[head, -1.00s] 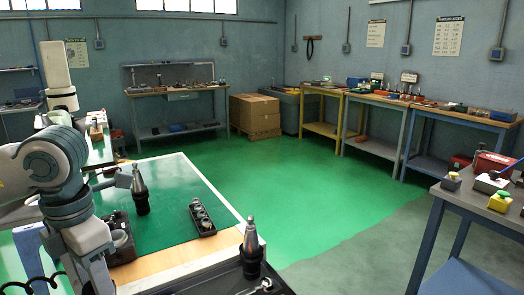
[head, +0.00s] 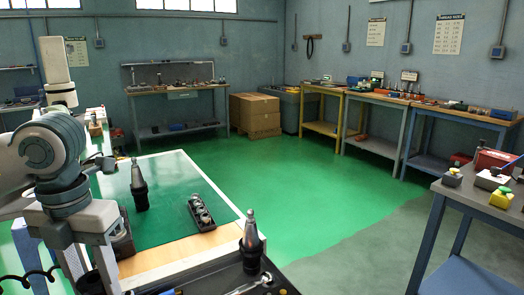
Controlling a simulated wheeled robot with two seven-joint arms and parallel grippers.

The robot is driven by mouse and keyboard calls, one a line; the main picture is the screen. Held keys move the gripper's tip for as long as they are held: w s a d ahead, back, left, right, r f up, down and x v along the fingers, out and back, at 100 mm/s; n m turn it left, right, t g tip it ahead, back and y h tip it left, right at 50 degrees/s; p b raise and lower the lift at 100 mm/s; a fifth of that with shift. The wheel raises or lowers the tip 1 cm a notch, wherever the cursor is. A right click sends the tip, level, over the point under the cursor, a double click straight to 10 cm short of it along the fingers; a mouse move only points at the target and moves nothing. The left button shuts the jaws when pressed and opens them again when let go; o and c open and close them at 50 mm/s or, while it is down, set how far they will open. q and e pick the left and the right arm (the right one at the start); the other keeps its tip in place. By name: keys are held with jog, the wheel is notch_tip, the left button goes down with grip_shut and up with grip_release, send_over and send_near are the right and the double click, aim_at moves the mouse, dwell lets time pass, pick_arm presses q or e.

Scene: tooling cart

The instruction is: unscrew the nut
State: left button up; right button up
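One tool holder (head: 139,192), with a grey tapered top and a black lower body, stands upright on the green mat. A similar tool holder (head: 251,243) stands upright at the near corner, on the dark cart top. The frames are too small to tell which part is the nut. My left arm comes in from the left; a grey part at its far end, probably my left gripper (head: 103,163), is left of the first tool holder and apart from it in the picture. Its fingers are not clear. My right gripper is not in view.
A dark tray (head: 201,213) with several round metal pieces lies on the green mat (head: 168,220). A wrench-like metal tool (head: 248,286) lies on the dark cart top. A dark block (head: 123,240) is partly behind my arm. The green floor (head: 270,180) beyond is clear.

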pick_arm(q)
jog(key=shift+n+b, duration=0.35)
jog(key=shift+n, duration=0.85)
jog(key=n, duration=0.3)
jog(key=shift+n, duration=0.3)
jog(key=o, duration=1.5)
jog(key=shift+b, duration=0.3)
